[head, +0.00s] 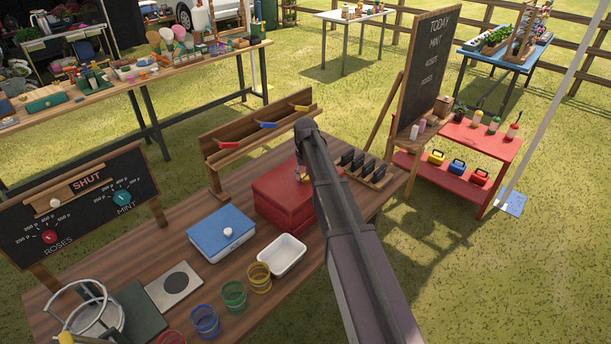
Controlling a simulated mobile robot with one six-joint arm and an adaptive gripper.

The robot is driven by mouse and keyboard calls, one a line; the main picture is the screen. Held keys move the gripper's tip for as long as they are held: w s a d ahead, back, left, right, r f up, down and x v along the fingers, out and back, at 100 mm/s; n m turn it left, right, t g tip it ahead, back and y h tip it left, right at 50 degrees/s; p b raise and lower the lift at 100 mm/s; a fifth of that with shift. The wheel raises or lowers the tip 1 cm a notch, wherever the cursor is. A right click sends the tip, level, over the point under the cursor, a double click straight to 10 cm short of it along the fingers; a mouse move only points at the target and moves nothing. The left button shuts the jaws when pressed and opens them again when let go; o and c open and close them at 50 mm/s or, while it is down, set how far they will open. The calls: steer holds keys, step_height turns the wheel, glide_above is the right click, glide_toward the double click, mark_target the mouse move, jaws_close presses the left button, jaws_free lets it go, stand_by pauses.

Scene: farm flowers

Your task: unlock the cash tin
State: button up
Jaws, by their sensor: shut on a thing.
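A red box, which looks like the cash tin (272,197), sits on the wooden table with its lid down. My gripper (303,172) is over the tin's back right part, pointing down and largely hidden by my arm. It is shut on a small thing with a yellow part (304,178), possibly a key. I cannot tell whether this thing touches the tin or sits in a lock. The tin's right side is hidden behind my arm.
A blue box (222,234) with a white knob and a white tray (282,256) stand in front. Behind is a wooden rack (256,143) with red, blue and yellow pieces. Small black signs (357,160) stand right of my arm. Coloured cups (234,296) line the front edge.

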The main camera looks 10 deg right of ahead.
steer(key=shift+s+m, duration=0.1)
steer(key=shift+m, duration=0.8)
steer(key=o, duration=1.2)
steer(key=shift+c, duration=0.2)
